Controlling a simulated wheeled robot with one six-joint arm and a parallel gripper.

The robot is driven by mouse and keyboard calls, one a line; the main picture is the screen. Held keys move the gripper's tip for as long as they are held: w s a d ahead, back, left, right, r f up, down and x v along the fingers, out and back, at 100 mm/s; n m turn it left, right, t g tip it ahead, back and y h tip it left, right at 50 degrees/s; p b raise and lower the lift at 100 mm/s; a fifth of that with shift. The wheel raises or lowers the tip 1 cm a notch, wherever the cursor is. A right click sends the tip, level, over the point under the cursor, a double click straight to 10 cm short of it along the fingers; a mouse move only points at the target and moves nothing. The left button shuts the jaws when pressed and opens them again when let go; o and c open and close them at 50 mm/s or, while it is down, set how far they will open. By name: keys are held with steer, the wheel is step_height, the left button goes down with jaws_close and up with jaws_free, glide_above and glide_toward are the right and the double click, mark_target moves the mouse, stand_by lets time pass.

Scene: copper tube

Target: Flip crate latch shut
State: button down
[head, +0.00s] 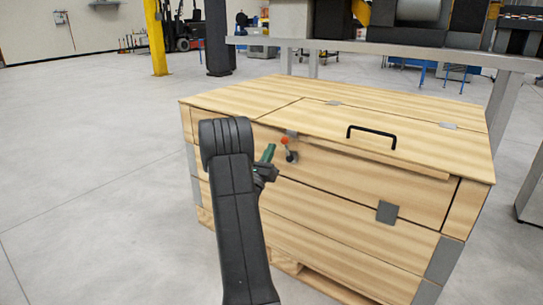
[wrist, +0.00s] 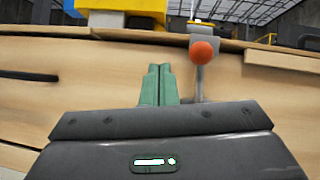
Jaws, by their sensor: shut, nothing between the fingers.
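The wooden crate (head: 330,205) stands on the floor with its lid (head: 300,110) lying flat on top. Its latch (head: 287,148) is on the front face just below the lid edge, with an orange ball knob (head: 284,140) at the upper end of a short grey lever. In the wrist view the knob (wrist: 202,52) is up and the lever (wrist: 199,85) runs down from it, its lower end hidden behind my gripper body. My gripper (head: 268,153) has green fingers (wrist: 158,85) shut together and empty, just left of the lever. Whether they touch it I cannot tell.
A black handle (head: 371,131) rises from the lid, right of the latch. A grey metal plate (head: 387,212) sits on the crate front. A workbench (head: 400,50) stands behind the crate. Open floor (head: 90,150) lies to the left.

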steer(key=s+a+f+p, duration=0.1)
steer(key=a+f, duration=0.1)
steer(key=a, duration=0.2)
steer(key=s+a+f+p, duration=0.1)
steer(key=s+a+f, duration=0.1)
steer(key=a, duration=0.3)
steer(key=shift+s+f, duration=0.3)
steer(key=shift+a, duration=0.1)
steer(key=w+d+n+y+b, duration=0.1)
steer(key=w+d, duration=0.1)
steer(key=d, duration=0.2)
steer(key=w+d+n+t+y+b, duration=0.1)
steer(key=w+d+n, duration=0.1)
steer(key=d, duration=0.2)
steer(key=shift+w+d+r+y, duration=0.25)
steer(key=shift+d+y, duration=0.05)
steer(key=shift+d, duration=0.05)
steer(key=shift+r, duration=0.1)
